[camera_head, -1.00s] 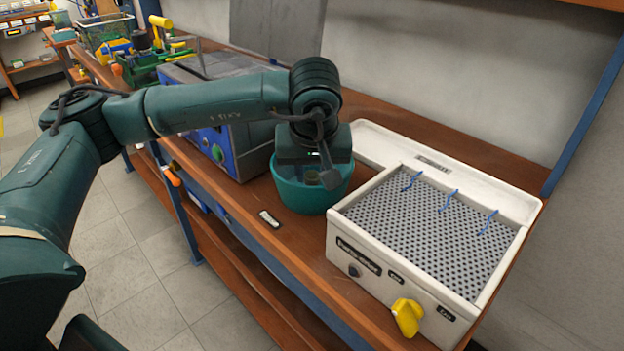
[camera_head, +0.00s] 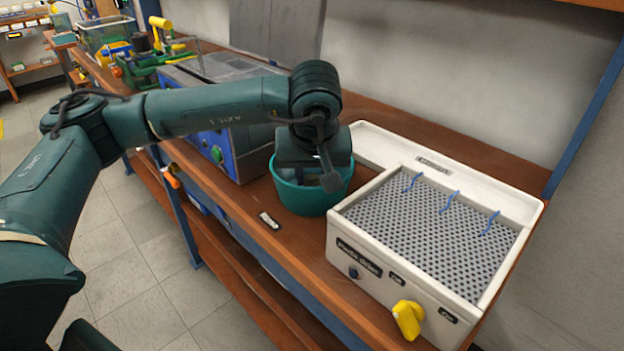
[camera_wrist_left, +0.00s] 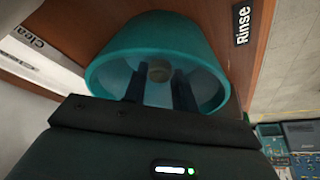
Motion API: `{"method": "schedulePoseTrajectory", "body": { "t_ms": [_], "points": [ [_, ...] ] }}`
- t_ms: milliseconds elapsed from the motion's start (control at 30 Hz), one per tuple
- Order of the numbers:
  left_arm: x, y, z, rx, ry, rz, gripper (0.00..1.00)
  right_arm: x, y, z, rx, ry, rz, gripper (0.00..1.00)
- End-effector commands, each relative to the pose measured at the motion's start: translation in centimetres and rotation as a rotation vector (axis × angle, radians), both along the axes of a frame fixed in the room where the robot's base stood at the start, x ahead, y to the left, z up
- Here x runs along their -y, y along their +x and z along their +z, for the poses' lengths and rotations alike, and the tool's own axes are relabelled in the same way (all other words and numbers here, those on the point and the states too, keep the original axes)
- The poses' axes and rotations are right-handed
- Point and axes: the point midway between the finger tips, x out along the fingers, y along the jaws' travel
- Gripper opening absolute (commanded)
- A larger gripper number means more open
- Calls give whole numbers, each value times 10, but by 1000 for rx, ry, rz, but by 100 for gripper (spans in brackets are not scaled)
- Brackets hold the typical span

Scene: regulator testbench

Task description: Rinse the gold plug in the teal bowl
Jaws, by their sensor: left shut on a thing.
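The teal bowl (camera_head: 312,199) stands on the wooden bench, left of the white drain box. It also shows in the left wrist view (camera_wrist_left: 110,62). My left gripper (camera_head: 322,179) points down into the bowl, its wrist just above the rim. In the head view the plug is hidden by the gripper. My right gripper is not in view.
A white box with a perforated grey top (camera_head: 430,225) and a yellow knob (camera_head: 408,319) stands close right of the bowl. A blue-and-grey machine (camera_head: 228,150) stands close left. A "Rinse" label (camera_wrist_left: 242,25) lies on the bench in front of the bowl.

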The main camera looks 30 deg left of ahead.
Motion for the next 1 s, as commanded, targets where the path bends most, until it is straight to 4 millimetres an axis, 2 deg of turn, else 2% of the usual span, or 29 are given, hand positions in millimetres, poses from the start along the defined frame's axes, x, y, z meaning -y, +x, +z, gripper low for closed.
{"method": "schedulePoseTrajectory", "body": {
  "t_ms": [800, 1000],
  "points": [
    [0, 0, 67, 2, -1, -1, 5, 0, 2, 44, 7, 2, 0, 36],
    [0, 0, 74, 0, -1, 0, 5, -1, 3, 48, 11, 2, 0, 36]
  ]
}}
